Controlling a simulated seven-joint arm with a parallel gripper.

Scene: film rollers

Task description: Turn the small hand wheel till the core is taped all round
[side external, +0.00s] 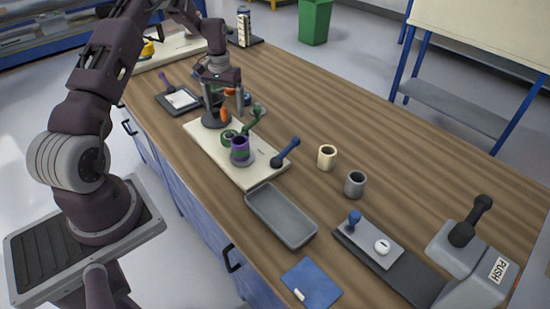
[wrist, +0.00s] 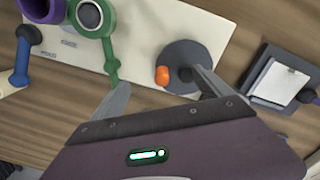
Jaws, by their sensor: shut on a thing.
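A purple cylinder (side external: 240,150) stands on the pale board (side external: 192,130). Beside it is a green ring (side external: 228,137) with a grey centre, and a green arm (side external: 254,118) reaches away from it; the ring also shows in the wrist view (wrist: 90,14). At the board's far end is a dark grey round wheel (wrist: 180,50) with an orange knob (wrist: 162,75). The exact contact is hard to see. The left finger in the wrist view lies close to the green arm's end.
A blue-handled lever (side external: 286,151) lies at the board's near end. Cream (side external: 327,157) and grey (side external: 355,184) cups stand to the right. A grey tray (side external: 280,216) is in front, and a dark clipboard-like pad (side external: 180,100) lies left of my gripper.

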